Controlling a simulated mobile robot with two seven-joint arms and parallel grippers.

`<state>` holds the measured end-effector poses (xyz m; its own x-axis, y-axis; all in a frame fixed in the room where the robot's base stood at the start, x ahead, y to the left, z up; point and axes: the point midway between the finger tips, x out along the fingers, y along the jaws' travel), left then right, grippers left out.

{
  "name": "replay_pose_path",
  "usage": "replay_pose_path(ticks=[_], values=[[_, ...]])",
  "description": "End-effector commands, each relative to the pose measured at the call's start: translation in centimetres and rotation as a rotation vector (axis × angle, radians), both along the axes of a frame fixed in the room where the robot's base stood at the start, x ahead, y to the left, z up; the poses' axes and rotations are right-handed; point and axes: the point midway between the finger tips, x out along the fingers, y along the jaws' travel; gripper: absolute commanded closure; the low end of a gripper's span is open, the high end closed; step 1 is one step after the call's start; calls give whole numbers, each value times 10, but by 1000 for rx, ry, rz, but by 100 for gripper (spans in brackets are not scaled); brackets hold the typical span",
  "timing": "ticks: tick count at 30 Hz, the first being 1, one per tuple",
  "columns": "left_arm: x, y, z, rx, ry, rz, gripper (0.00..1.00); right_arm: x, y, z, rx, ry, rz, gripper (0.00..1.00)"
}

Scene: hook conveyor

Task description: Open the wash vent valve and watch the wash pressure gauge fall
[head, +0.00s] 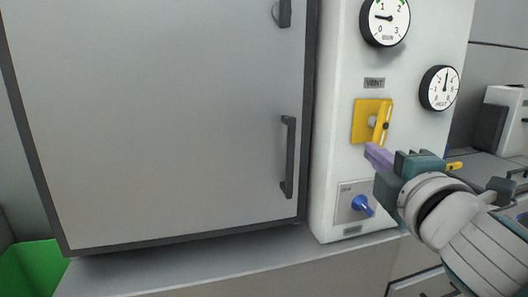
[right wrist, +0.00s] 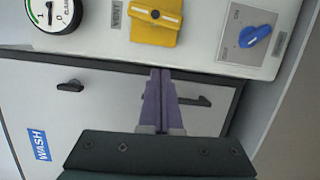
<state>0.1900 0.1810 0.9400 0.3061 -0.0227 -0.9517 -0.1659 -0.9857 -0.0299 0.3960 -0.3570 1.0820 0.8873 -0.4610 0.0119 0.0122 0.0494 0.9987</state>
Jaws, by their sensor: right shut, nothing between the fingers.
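The yellow vent valve (head: 383,124) sits on the white panel under a VENT label (head: 374,83). Its bar handle stands upright in the head view, and the valve shows at the top of the right wrist view (right wrist: 155,22). A round gauge (head: 385,18) is above it, with its needle pointing left, near 1; part of it shows in the right wrist view (right wrist: 52,14). My right gripper (head: 372,152) is shut and empty, its purple fingertips just below the valve in the head view. In the right wrist view the fingers (right wrist: 161,75) are together, apart from the valve. My left gripper is out of view.
A second gauge (head: 439,88) is at the right, its needle nearly upright. A blue knob (head: 362,205) is low on the panel, close to my right gripper. A large grey cabinet door (head: 160,120) with a dark handle (head: 288,157) is left. A green bin (head: 32,270) is lower left.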

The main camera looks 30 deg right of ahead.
Motion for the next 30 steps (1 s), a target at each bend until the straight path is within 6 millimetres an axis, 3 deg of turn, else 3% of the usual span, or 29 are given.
replay_pose_path(ticks=[7,24,28,30], values=[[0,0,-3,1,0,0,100,-21,11,0,0,0,0,100],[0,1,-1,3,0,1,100,-22,11,2,8,-1,-2,100],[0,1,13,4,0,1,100,-30,10,7,149,-1,-41,100],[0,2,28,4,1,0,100,-41,13,7,326,14,-88,100]])
